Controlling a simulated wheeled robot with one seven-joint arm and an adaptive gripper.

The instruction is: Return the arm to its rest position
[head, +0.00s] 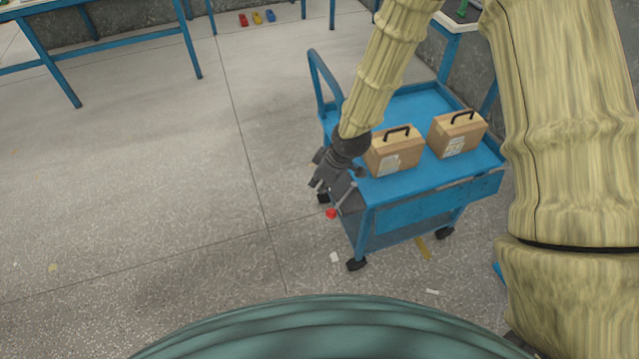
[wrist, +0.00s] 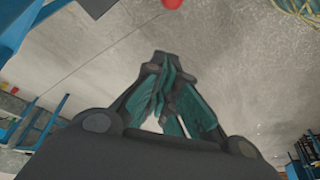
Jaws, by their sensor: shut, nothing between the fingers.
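My gripper (head: 336,190) hangs at the end of my arm, just off the left side of the blue cart in the head view. In the wrist view my gripper (wrist: 170,75) shows its dark fingers with green pads drawn together. It is shut and nothing shows between the fingers. My arm crosses the upper middle and right side of the head view.
A blue cart (head: 405,108) carries two tan boxes with black handles, a left one (head: 397,155) and a right one (head: 460,138). A small red object (head: 331,213) shows just below my gripper. A blue-framed table (head: 110,40) stands back left. Floor at left is clear.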

